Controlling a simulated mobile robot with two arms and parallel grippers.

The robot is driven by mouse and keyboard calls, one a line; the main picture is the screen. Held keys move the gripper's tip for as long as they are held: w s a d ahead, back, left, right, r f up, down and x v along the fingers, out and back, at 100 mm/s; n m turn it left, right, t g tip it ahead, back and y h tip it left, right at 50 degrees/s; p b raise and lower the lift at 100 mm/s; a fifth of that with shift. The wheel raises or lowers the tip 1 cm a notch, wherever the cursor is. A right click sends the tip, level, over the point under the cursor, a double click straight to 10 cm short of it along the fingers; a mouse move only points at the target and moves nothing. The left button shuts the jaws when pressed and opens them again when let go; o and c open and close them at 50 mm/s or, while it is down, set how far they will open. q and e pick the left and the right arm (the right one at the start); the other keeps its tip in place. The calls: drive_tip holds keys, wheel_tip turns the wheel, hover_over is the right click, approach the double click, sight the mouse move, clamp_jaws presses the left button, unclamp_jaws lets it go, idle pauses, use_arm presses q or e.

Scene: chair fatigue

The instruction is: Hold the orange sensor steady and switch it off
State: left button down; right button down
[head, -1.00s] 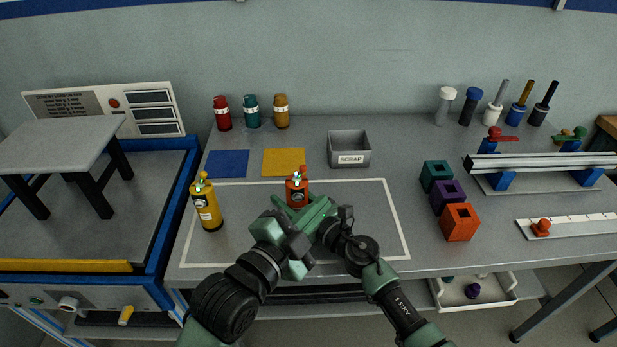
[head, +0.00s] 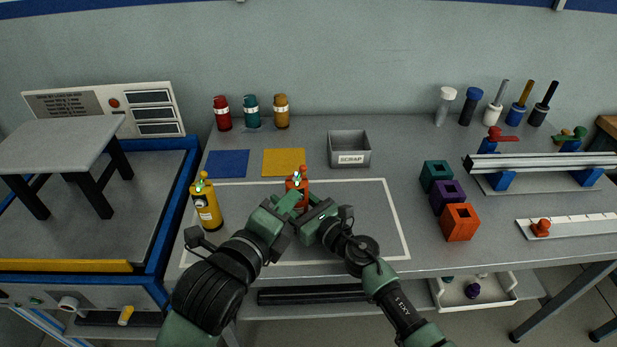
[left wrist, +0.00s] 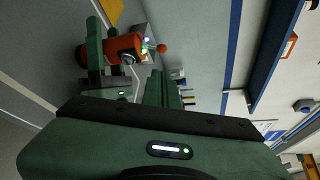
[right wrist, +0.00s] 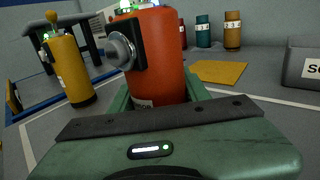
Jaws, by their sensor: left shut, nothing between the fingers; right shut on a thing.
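The orange sensor (head: 298,184) stands upright inside the white outline on the bench, with green light at its top. In the right wrist view the orange sensor (right wrist: 160,60) fills the middle, with a grey dial on a black block on its side. My right gripper (head: 306,207) is shut around its lower body. My left gripper (head: 291,199) is shut and empty, close to the sensor's front left. In the left wrist view the orange sensor (left wrist: 122,44) lies just beyond my left fingers (left wrist: 162,85). I cannot tell whether they touch it.
A yellow sensor (head: 206,208) stands to the left. Blue (head: 228,164) and yellow (head: 284,162) mats and the scrap bin (head: 349,150) lie behind. Coloured blocks (head: 447,196) and a rail (head: 540,162) are to the right. The front right of the outlined area is clear.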

sight(304, 169)
use_arm(q)
drive_tip(key=x, duration=0.9)
drive_tip(key=shift+w, duration=0.25)
drive_tip(key=shift+a+r+n+t+h, duration=0.1)
drive_tip(key=shift+n+t+h, duration=0.2)
drive_tip(key=shift+n, duration=0.3)
drive_tip(key=shift+a+r+n+t+h, duration=0.1)
drive_tip(key=shift+a+n+t+h, duration=0.2)
drive_tip(key=shift+n, duration=0.4)
drive_tip(key=shift+a+r+n+t+h, duration=0.1)
drive_tip(key=shift+a+n+t+h, duration=0.15)
drive_tip(key=shift+n+t, duration=0.35)
drive_tip(key=shift+a+r+n+t+h, duration=0.15)
drive_tip(key=shift+n+t+h, duration=0.1)
drive_tip(key=shift+n, duration=0.55)
drive_tip(key=f+v, duration=0.1)
drive_tip(key=v, duration=0.9)
drive_tip(key=shift+d, duration=0.15)
use_arm(e)
drive_tip(key=c, duration=0.6)
unclamp_jaws()
use_arm(q)
drive_tip(key=shift+f, duration=0.1)
